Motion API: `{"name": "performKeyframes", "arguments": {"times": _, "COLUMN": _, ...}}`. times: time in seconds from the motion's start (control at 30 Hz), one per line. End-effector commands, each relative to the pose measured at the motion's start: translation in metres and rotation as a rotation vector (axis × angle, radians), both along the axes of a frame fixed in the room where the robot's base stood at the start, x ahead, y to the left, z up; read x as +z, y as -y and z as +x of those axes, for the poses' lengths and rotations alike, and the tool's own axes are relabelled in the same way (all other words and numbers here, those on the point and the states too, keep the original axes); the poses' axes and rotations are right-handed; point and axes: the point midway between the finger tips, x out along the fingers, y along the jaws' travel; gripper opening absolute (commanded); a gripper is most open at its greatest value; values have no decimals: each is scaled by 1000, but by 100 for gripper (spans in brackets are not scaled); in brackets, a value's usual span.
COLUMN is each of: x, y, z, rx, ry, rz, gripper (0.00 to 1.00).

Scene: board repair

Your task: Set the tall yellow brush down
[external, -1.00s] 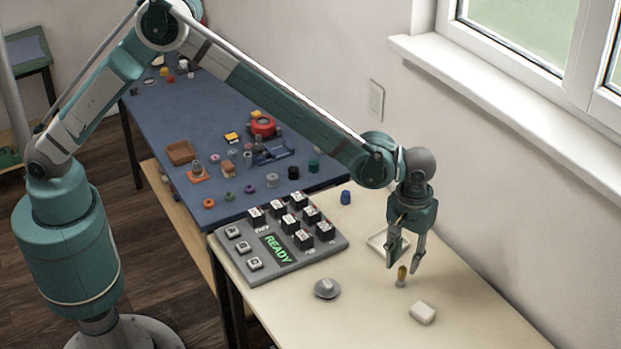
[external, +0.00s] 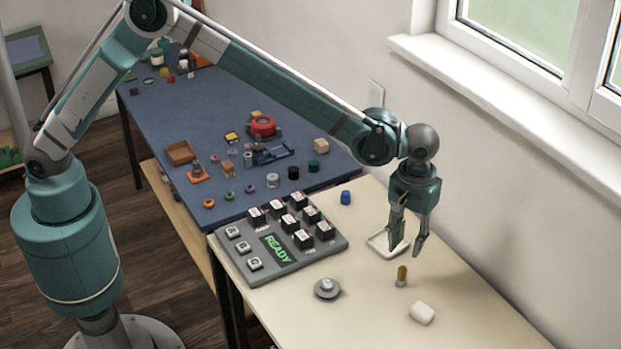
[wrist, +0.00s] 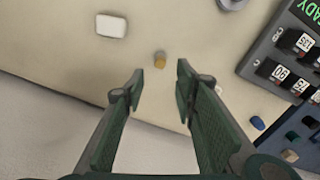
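The tall yellow brush (external: 402,275) stands upright on the cream table, its yellow part above a pale lower end. It also shows from above in the wrist view (wrist: 160,60), between and beyond my fingertips. My gripper (external: 408,249) is open and empty. Its fingertips are above the brush and a little behind it, clear of it. In the wrist view my two fingers (wrist: 160,72) are spread wide with nothing between them.
A white block (external: 422,312) lies in front of the brush. A grey round piece (external: 327,289) sits to the left. A keypad reading READY (external: 262,275) and a blue piece (external: 346,197) stand farther left.

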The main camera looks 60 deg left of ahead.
Motion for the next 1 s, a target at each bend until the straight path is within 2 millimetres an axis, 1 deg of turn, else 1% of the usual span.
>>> {"name": "performKeyframes", "arguments": {"times": 0.37, "x": 1, "y": -1, "z": 0, "rx": 0, "ry": 0, "rz": 0, "gripper": 29}}
{"name": "performKeyframes", "arguments": {"times": 0.47, "x": 4, "y": -5, "z": 1, "rx": -2, "ry": 3, "rz": -2, "gripper": 29}}
{"name": "performKeyframes", "arguments": {"times": 0.57, "x": 12, "y": -13, "z": 2, "rx": -4, "ry": 7, "rz": -6, "gripper": 29}}
{"name": "performKeyframes", "arguments": {"times": 0.67, "x": 25, "y": -28, "z": 4, "rx": -11, "ry": 16, "rz": -12, "gripper": 29}}
{"name": "performKeyframes", "arguments": {"times": 0.77, "x": 42, "y": -46, "z": 7, "rx": -19, "ry": 28, "rz": -21, "gripper": 29}}
{"name": "performKeyframes", "arguments": {"times": 0.97, "x": 80, "y": -94, "z": 9, "rx": -42, "ry": 60, "rz": -40, "gripper": 29}}
{"name": "performKeyframes", "arguments": {"times": 1.0, "x": 88, "y": -105, "z": 8, "rx": -47, "ry": 66, "rz": -43, "gripper": 29}}
